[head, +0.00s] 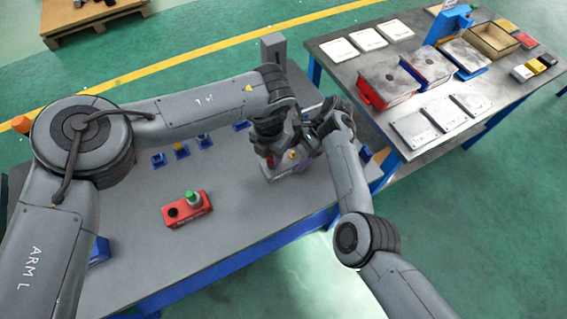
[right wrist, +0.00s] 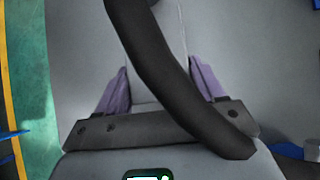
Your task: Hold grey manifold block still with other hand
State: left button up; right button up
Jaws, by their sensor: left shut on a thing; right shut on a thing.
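The grey manifold block (head: 281,172) sits on the grey workbench, partly hidden under my two grippers in the head view. A yellow part and a red part show at its top. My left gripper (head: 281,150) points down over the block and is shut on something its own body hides. My right gripper (head: 308,150) reaches in from the right, close beside the left one. In the right wrist view its purple fingers (right wrist: 160,90) stand either side of a pale grey surface, which appears to be the block. A black cable crosses in front, so the contact is partly hidden.
A red block (head: 188,209) with a green knob stands on the bench at front left. Small blue holders (head: 181,152) line the bench behind. A second table (head: 440,145) at right carries red and blue bins, plates and trays.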

pick_arm(q)
jog(key=shift+r, duration=0.35)
dwell(0.6)
jog(key=shift+r, duration=2.15)
pick_arm(e)
jog(key=o, duration=1.3)
jog(key=shift+o, duration=0.2)
jog(key=shift+r, duration=0.1)
pick_arm(q)
jog(key=shift+r+p, duration=0.35)
jog(key=shift+r, duration=0.05)
jog(key=shift+r+p, duration=1.6)
jog(key=shift+r, duration=0.05)
pick_arm(e)
jog(key=a+r+v, duration=0.1)
jog(key=v, duration=1.4)
jog(key=shift+s+a+r, duration=0.25)
jog(key=shift+s+a, duration=0.05)
jog(key=shift+s, duration=0.1)
